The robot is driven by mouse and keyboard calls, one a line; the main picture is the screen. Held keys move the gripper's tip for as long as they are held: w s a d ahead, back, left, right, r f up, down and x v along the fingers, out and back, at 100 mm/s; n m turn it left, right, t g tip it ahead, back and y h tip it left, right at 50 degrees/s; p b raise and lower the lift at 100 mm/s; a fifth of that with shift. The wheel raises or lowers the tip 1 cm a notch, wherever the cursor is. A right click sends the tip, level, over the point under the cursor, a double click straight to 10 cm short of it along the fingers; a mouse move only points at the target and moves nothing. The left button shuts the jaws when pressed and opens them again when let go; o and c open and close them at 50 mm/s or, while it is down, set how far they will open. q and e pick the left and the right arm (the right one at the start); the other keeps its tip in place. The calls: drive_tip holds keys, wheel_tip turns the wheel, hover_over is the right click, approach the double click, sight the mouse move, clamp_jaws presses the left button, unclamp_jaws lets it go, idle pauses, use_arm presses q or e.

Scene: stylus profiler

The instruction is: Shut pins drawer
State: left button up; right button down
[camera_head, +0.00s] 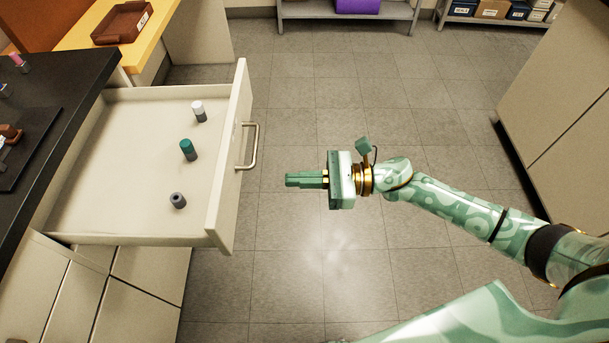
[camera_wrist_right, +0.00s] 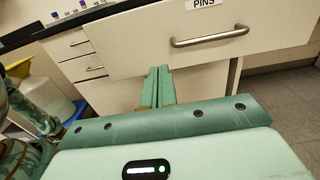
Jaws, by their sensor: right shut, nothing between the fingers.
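The pins drawer (camera_head: 115,160) stands pulled far out from under the black counter in the head view. Three small cylinders lie inside it: one white-topped (camera_head: 199,111), one teal (camera_head: 188,150) and one grey (camera_head: 178,200). Its front has a metal bar handle (camera_head: 251,146). In the right wrist view the drawer front (camera_wrist_right: 135,45) bears a "PINS" label (camera_wrist_right: 203,3) above the handle (camera_wrist_right: 210,38). My right gripper (camera_head: 288,180) is shut and empty, in front of the drawer front and apart from the handle. It also shows in the wrist view (camera_wrist_right: 158,70). My left gripper is out of view.
The black counter (camera_head: 75,75) with small items is at the left. A yellow table with a brown tray (camera_head: 123,22) stands behind. Cabinets (camera_head: 560,110) are at the right and shelves at the back. The tiled floor (camera_head: 300,270) between is clear.

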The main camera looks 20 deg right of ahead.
sight(234, 180)
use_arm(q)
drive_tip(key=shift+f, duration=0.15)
use_arm(e)
drive_tip(key=x, duration=1)
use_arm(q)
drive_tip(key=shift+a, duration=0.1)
